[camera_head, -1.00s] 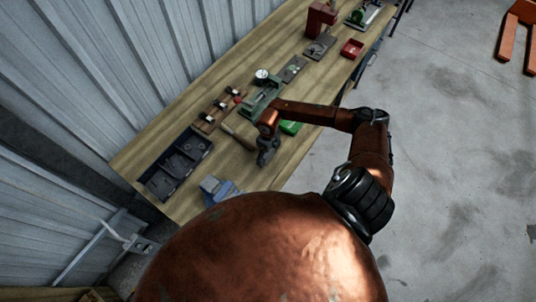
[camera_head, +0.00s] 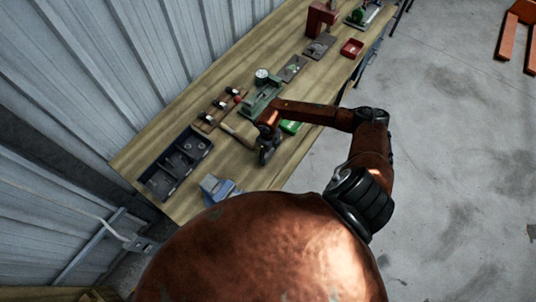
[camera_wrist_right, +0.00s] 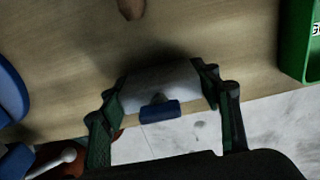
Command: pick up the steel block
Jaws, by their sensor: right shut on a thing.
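The steel block (camera_wrist_right: 168,76) is a pale grey piece between the fingers of my right gripper (camera_wrist_right: 165,82) in the right wrist view. The fingers are shut on its two sides. A small blue piece (camera_wrist_right: 160,111) with a grey knob shows just below the block; I cannot tell what it belongs to. In the head view my right gripper (camera_head: 268,154) is low over the near part of the wooden bench, right of a wooden handle. The block cannot be made out there. My left gripper is not in view.
A blue vise (camera_head: 219,190) stands at the bench's near end. A dark compartment tray (camera_head: 178,163) lies left of the gripper. A green box (camera_head: 290,127) is close on the right. A green fixture with a dial (camera_head: 262,92) stands beyond.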

